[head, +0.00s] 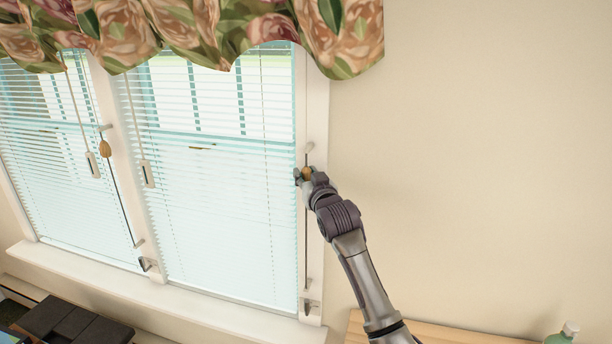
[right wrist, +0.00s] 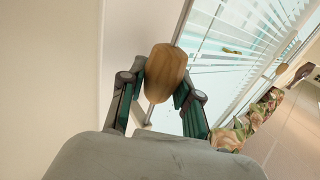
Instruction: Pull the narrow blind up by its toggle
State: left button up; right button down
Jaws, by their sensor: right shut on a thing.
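Two blinds hang lowered in the window, a left one (head: 55,185) and a right one (head: 220,215), with pale slats. A wooden toggle (right wrist: 165,72) sits on a thin cord at the right blind's right edge; it also shows small in the head view (head: 307,172). My right gripper (head: 304,176) is shut on this toggle, one finger on each side in the right wrist view (right wrist: 163,88). Another wooden toggle (head: 105,149) hangs free on the cord between the two blinds. My left gripper is out of view.
A floral valance (head: 210,30) covers the window top. A white sill (head: 200,307) runs below. White-ended cords (head: 148,174) hang before the slats. A wooden surface (head: 455,333) with a green bottle (head: 562,336) is at lower right. The wall at right is bare.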

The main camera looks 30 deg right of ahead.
notch_tip(320, 180, down, 35)
jog(key=b, duration=1.8)
jog(key=shift+b, duration=0.3)
jog(key=shift+f, duration=0.1)
jog(key=c, duration=0.8)
grip_release()
jog(key=shift+o, duration=0.2)
jog(key=shift+s, duration=0.1)
jog(key=v, duration=1.2)
jog(key=shift+r, duration=0.2)
